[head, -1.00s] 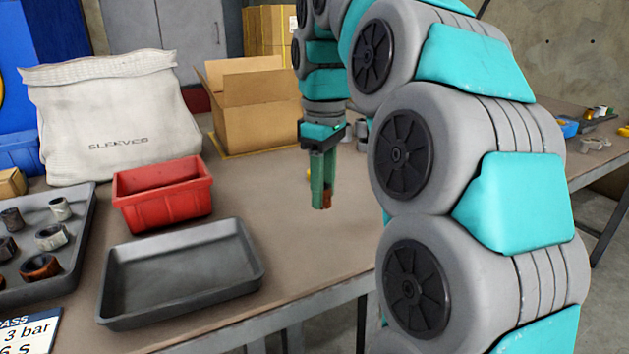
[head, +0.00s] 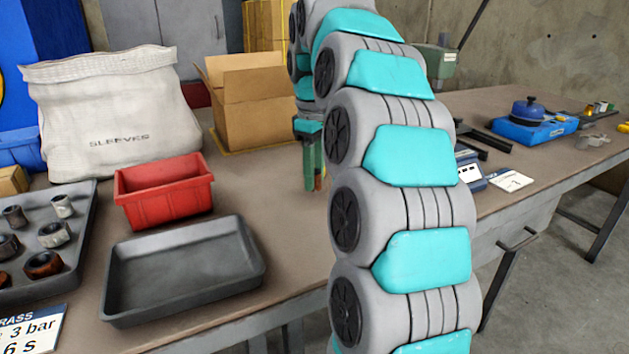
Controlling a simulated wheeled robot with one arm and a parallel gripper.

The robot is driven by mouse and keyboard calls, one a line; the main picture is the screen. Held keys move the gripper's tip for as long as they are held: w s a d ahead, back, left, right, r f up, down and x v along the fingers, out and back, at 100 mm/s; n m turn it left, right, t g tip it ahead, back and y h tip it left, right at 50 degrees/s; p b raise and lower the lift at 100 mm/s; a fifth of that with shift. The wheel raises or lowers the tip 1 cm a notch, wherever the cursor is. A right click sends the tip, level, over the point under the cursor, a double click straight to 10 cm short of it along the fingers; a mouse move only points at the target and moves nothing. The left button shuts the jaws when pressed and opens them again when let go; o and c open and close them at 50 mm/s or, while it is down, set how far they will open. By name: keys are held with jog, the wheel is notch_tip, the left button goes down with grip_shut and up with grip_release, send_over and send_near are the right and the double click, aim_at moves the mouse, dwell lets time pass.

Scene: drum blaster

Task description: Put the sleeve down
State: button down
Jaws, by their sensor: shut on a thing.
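My gripper (head: 314,178) points down over the workbench, in front of the cardboard box and right of the red bin. My own arm covers its right side. It is shut on a small brownish sleeve (head: 321,183), of which only a sliver shows at the fingertips. I cannot tell whether the sleeve touches the bench. An empty dark grey tray (head: 258,274) lies at the bench's front, to the left of my gripper. Another grey tray (head: 88,225) at the far left holds several sleeves, steel, dark and copper-brown.
A red bin (head: 165,200) stands behind the empty tray. A white bag (head: 110,115) marked SLEEVES and an open cardboard box (head: 250,112) stand behind. A blue device (head: 535,125) and a card (head: 508,180) lie right of my arm. Bench between tray and gripper is clear.

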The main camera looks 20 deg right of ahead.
jog(key=shift+f, duration=0.8)
jog(key=c, duration=0.5)
grip_release()
jog(key=shift+f, duration=0.1)
